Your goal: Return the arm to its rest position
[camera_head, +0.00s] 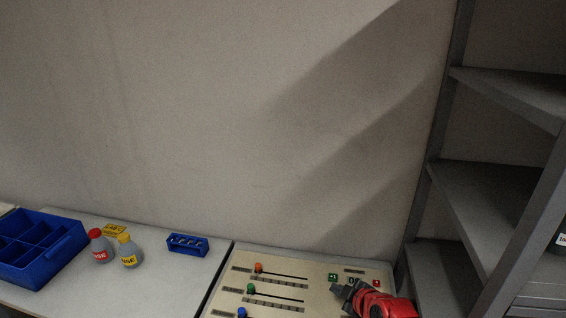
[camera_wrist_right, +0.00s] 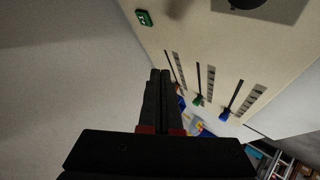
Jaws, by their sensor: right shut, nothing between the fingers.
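My right gripper (camera_head: 343,292) is dark with a red wrist behind it. It is over the right part of the beige control panel (camera_head: 318,266), beside the green button (camera_head: 333,277) and the red button (camera_head: 376,283). In the right wrist view its two black fingers (camera_wrist_right: 159,76) lie together with nothing between them. The panel has sliders with an orange knob (camera_head: 259,267), a green knob (camera_head: 251,288) and a blue knob (camera_head: 241,312). My left gripper is not in view.
A blue divided bin (camera_head: 67,247), a red-capped bottle (camera_head: 100,248), a yellow-capped bottle (camera_head: 129,253), a yellow block (camera_head: 115,230) and a blue rack (camera_head: 187,244) stand on the left table (camera_head: 165,275). A grey metal shelf (camera_head: 480,200) rises at the right. The wall behind is bare.

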